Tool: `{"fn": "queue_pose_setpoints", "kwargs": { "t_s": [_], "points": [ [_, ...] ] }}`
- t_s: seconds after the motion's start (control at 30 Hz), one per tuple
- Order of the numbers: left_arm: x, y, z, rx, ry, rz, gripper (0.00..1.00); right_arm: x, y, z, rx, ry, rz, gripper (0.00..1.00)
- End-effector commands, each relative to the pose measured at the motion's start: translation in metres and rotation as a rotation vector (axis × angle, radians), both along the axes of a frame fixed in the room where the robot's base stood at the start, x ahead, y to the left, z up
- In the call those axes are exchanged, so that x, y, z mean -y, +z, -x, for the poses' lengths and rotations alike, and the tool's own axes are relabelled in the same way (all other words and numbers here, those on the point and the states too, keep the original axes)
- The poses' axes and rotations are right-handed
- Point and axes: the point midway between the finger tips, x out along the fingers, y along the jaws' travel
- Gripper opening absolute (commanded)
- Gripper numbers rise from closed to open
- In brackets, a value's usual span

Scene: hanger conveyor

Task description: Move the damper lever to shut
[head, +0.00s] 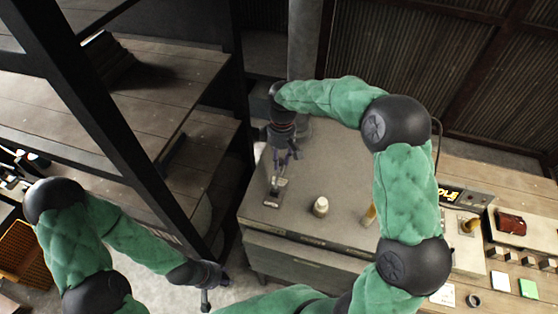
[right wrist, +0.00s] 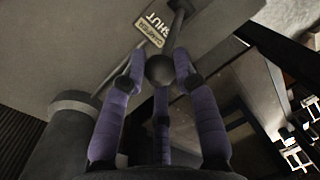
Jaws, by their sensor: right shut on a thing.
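The damper lever is a dark rod with a round ball knob (right wrist: 160,69). In the right wrist view the knob sits between the purple fingers of my right gripper (right wrist: 160,85), which is shut on it. A plate lettered SHUT (right wrist: 150,28) lies beside the rod. In the head view my right gripper (head: 285,155) points down over the far left part of the grey cabinet top, and its fingers hide most of the knob. My left gripper (head: 205,297) hangs low at the bottom, away from the cabinet; its fingers are too small to read.
A dark-framed wooden shelf (head: 165,75) stands close on the left. A wooden bench (head: 515,185) with small items is at the right.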

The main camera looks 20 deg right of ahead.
Motion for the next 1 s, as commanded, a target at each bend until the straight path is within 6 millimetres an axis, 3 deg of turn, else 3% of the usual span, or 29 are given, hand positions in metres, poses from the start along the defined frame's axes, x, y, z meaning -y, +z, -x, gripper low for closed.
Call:
{"fn": "queue_pose_setpoints", "kwargs": {
  "t_s": [0.43,0.47,0.5,0.53,0.87,1.0],
  "points": [
    [0.0,0.0,0.0,0.0,0.0,0.0,0.4,0.002,0.0,-0.005,0.013,-0.002,0.002,0.0],
    [0.0,0.0,0.0,0.0,0.0,0.0,0.4,0.002,0.0,-0.005,0.013,-0.002,0.002,0.38],
    [0.0,0.0,0.0,0.0,0.0,0.0,0.4,0.002,0.0,-0.005,0.012,-0.002,0.002,0.5],
    [0.0,0.0,0.0,0.0,0.0,0.0,0.4,0.002,0.0,-0.004,0.011,-0.002,0.002,0.54],
    [0.0,0.0,0.0,0.0,0.0,0.0,0.4,0.001,0.0,-0.003,0.006,0.0,0.001,0.54],
    [0.0,0.0,0.0,0.0,0.0,0.0,0.4,0.002,0.01,-0.005,0.008,-0.002,0.001,0.54]
  ]
}}
